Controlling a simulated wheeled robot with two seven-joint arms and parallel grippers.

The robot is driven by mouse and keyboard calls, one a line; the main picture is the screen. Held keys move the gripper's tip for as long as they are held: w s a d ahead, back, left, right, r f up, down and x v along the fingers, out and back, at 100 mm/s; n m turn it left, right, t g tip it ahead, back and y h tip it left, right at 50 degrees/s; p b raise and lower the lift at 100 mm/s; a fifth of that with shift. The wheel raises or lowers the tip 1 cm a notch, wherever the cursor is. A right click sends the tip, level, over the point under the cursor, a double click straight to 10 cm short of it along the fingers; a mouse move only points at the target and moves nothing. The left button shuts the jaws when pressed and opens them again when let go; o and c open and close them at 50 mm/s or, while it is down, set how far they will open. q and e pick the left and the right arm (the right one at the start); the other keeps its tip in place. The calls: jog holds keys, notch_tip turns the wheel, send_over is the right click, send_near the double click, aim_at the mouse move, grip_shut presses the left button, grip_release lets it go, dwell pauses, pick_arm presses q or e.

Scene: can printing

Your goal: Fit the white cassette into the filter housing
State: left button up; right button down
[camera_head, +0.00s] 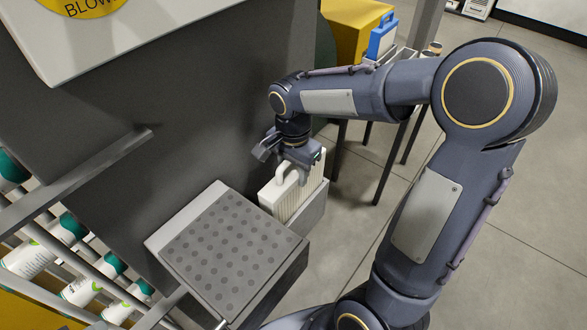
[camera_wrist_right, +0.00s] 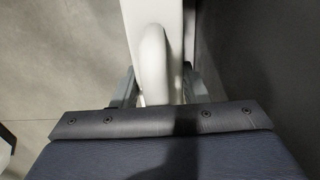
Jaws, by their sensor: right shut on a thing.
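The white cassette (camera_head: 290,193) has a ribbed side and a loop handle on top. It stands upright in the grey filter housing (camera_head: 313,212), beside the dark machine wall. How deep it sits I cannot tell. My right gripper (camera_head: 300,165) is above the cassette, shut on its handle. In the right wrist view the white handle (camera_wrist_right: 153,62) lies between the two fingers of the gripper (camera_wrist_right: 155,88). My left gripper is not in view.
A grey box with a perforated top (camera_head: 225,245) stands just left of the housing. Bottles with green caps (camera_head: 75,228) sit behind metal rails at the left. Open floor (camera_head: 490,190) lies to the right.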

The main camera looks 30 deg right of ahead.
jog(key=shift+f+b, duration=3.5)
jog(key=shift+f, duration=1.15)
jog(key=c, duration=0.8)
grip_release()
jog(key=shift+o, duration=0.2)
notch_tip(320, 180, up, 8)
jog(key=shift+f+p, duration=0.1)
jog(key=shift+p, duration=0.7)
